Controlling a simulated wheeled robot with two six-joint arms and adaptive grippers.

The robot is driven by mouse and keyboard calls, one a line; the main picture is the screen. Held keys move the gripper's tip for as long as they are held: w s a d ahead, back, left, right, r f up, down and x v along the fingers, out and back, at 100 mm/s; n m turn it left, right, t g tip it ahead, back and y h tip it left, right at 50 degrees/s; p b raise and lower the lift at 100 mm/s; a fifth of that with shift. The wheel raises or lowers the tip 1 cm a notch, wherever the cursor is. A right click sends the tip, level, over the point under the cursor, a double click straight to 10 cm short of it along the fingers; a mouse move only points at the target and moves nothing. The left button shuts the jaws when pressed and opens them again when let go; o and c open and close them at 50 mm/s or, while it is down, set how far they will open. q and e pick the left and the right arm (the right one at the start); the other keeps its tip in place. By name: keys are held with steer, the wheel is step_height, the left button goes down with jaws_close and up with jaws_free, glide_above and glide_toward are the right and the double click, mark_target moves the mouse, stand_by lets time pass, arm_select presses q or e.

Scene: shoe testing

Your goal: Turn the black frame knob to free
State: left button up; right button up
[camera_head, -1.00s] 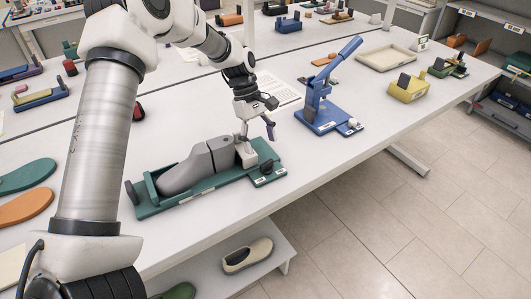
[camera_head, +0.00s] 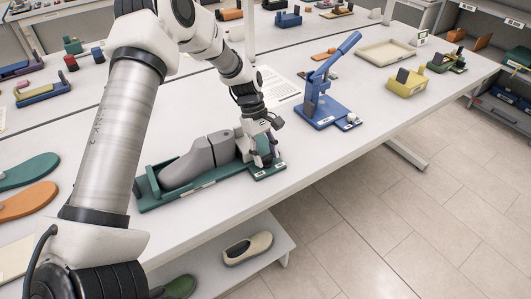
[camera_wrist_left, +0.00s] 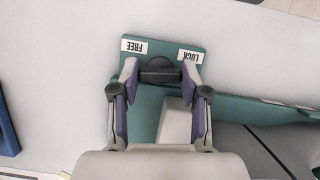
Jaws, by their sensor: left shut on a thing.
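The green frame (camera_head: 160,205) lies on the white table and holds a grey jointed shoe form (camera_head: 188,171). The black knob (camera_wrist_left: 158,70) sits on the frame's end plate, which also shows in the left wrist view (camera_wrist_left: 165,48). A FREE label (camera_wrist_left: 134,46) and a LOCK label (camera_wrist_left: 189,56) flank the knob, upside down in the wrist view. My left gripper (camera_head: 266,162) reaches down over this plate. In the wrist view its fingers (camera_wrist_left: 160,73) are shut on the knob, one on each side. In the head view the gripper mostly hides the knob. My right gripper is out of view.
A blue lever press (camera_head: 324,100) stands to the right of the frame. A beige tray (camera_head: 385,53) and a yellow fixture (camera_head: 406,83) are farther right. Green and orange insoles (camera_head: 28,200) lie at left. A shelf below holds a shoe (camera_head: 247,248).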

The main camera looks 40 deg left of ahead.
arm_select(q)
steer(key=shift+r+m+g+p, duration=0.2)
steer(key=shift+m+g+p, duration=0.1)
steer(key=shift+m+p, duration=0.2)
steer(key=shift+w+f+m, duration=0.1)
steer(key=shift+f+m, duration=0.2)
steer(key=shift+m, duration=0.1)
steer(key=o, duration=1.2)
steer(key=shift+c, duration=0.2)
steer(key=v, duration=1.2)
steer(key=shift+w, duration=0.2)
